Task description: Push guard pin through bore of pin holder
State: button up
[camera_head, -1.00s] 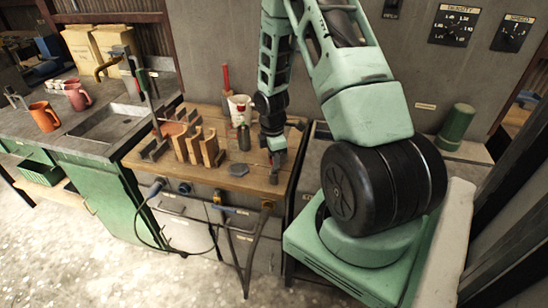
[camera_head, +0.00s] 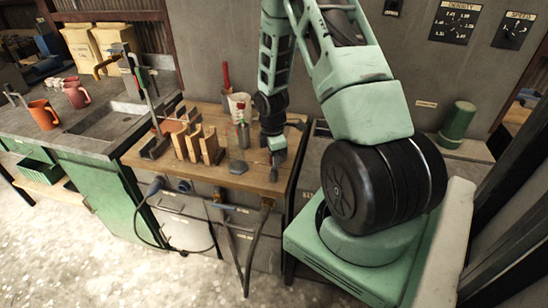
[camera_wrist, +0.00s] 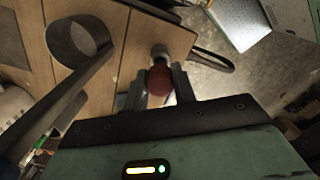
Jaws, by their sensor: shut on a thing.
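My gripper (camera_head: 274,172) is low over the right front part of the wooden bench top. In the wrist view, my gripper (camera_wrist: 160,88) has its two fingers closed on a dark red rounded piece, which looks like the head of the guard pin (camera_wrist: 160,79). A small grey metal round piece (camera_wrist: 159,52) shows just beyond the red head. I cannot tell whether it is part of the pin or the pin holder. The bore is not visible, and neither is how far the pin sits in it. In the head view the pin is too small to make out.
A dark flat hexagonal piece (camera_head: 238,167) lies left of my gripper. Upright wooden blocks (camera_head: 195,145), a white cup (camera_head: 238,103) and a red-handled tool (camera_head: 226,75) stand farther left and back.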

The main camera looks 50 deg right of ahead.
jog(key=shift+f+b, duration=0.85)
jog(key=shift+f, duration=0.4)
dwell(0.7)
jog(key=o, duration=0.8)
jog(key=shift+c, duration=0.2)
jog(key=o, duration=0.6)
jog(key=shift+c, duration=0.2)
jog(key=shift+r, duration=0.15)
notch_tip(320, 180, up, 17)
jog(key=b, duration=0.1)
jog(key=shift+w+a+b, duration=0.15)
jog(key=shift+a+b, duration=0.1)
jog(key=shift+b, duration=0.05)
jog(key=shift+a+r, duration=0.1)
